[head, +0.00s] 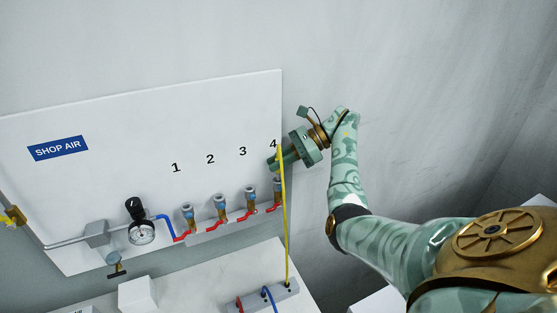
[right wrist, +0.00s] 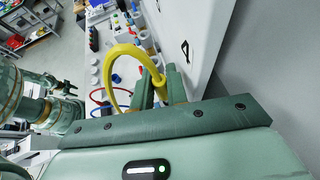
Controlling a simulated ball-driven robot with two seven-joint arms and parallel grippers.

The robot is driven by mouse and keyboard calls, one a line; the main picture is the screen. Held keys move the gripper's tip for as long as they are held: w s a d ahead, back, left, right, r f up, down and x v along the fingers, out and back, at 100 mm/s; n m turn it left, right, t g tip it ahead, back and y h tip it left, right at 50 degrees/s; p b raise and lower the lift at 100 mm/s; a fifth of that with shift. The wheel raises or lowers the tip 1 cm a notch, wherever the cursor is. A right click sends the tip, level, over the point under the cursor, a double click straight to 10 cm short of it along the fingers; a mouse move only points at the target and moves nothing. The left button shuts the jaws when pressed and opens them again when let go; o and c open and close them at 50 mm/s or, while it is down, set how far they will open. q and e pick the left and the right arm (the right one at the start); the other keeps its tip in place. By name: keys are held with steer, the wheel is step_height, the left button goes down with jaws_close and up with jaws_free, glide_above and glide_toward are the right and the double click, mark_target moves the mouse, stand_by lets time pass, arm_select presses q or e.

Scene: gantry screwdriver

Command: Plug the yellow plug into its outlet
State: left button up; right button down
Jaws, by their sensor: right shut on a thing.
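The yellow plug is mostly hidden between the fingers of my right gripper (head: 276,163), which is shut on it in front of the white panel, near the number 4. Its yellow hose (head: 284,220) runs down to a block on the lower surface. In the right wrist view, the yellow hose (right wrist: 140,55) arches out from between the fingers (right wrist: 163,84). Outlet 4 (head: 277,186) sits just below my right gripper, partly behind the hose; the plug looks apart from it.
Outlets 1 (head: 188,212), 2 (head: 220,202) and 3 (head: 250,193) stand in a row on the manifold, with red fittings below. A pressure gauge (head: 141,232) is at the left. The hose block (head: 262,298) also holds red and blue hoses. Bare wall lies right of the panel.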

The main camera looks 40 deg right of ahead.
steer(key=shift+f+b, duration=0.65)
steer(key=shift+f, duration=0.55)
steer(key=c, duration=1.5)
jaws_free()
steer(key=shift+o, duration=0.9)
steer(key=shift+s+r, duration=0.1)
steer(key=shift+r, duration=0.1)
steer(key=shift+r, duration=0.1)
